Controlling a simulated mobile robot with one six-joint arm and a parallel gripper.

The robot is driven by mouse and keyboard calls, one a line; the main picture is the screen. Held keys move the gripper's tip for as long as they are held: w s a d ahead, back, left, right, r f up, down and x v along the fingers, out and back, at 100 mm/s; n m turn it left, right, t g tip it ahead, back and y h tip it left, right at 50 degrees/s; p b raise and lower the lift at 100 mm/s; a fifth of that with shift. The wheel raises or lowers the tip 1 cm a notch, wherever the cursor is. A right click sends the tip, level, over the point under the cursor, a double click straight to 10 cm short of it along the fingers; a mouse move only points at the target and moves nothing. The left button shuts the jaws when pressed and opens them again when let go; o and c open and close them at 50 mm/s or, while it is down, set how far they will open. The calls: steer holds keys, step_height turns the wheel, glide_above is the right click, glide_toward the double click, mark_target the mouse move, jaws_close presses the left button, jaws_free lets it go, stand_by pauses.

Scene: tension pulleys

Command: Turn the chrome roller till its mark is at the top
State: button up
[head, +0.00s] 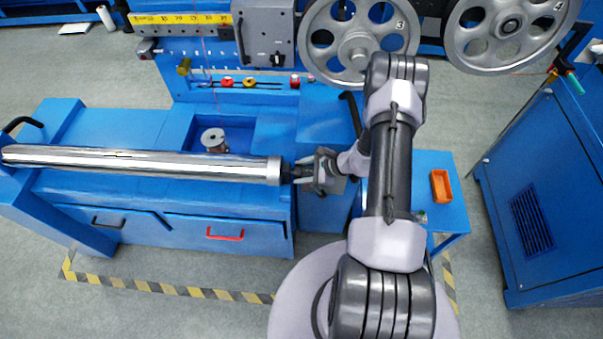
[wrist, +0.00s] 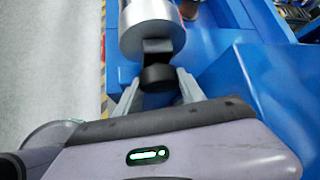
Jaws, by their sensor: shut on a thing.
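The chrome roller (head: 150,160) lies horizontally across the blue machine, from the left edge to the middle of the head view. A short dark streak shows on its upper face; I cannot tell whether it is the mark or a reflection. Its right end cap and dark shaft end (head: 286,171) face my arm. My gripper (head: 296,172) is shut on the shaft end, roughly in line with the roller. In the wrist view the fingers of my gripper (wrist: 158,80) stand on both sides of the black shaft end (wrist: 157,76), below the roller's silver end (wrist: 152,30). No mark shows there.
The blue machine frame (head: 100,190) with a red drawer handle (head: 225,234) lies under the roller. Two spoked wheels (head: 358,40) stand behind my arm. An orange tray (head: 441,186) sits on a small blue table at right. A blue cabinet (head: 540,200) stands farther right.

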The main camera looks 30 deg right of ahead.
steer(key=f+n+t+h+b, duration=0.1)
steer(key=t+b, duration=0.1)
steer(key=b, duration=0.2)
steer(key=t+b, duration=0.1)
steer(key=b, duration=0.2)
steer(key=n+t+h+b, duration=0.1)
steer(key=b, duration=0.3)
steer(key=shift+s+a+f+n, duration=0.1)
steer(key=shift+s+n, duration=0.05)
steer(key=shift+n, duration=0.15)
steer(key=n+t+b, duration=0.1)
steer(key=b, duration=0.3)
steer(key=shift+t, duration=0.3)
steer(key=shift+r+n+t+h+b, duration=0.3)
steer(key=shift+t+b, duration=0.1)
steer(key=shift+b, duration=0.65)
steer(key=shift+r+b, duration=0.1)
steer(key=shift+b, duration=0.2)
steer(key=o, duration=1.4)
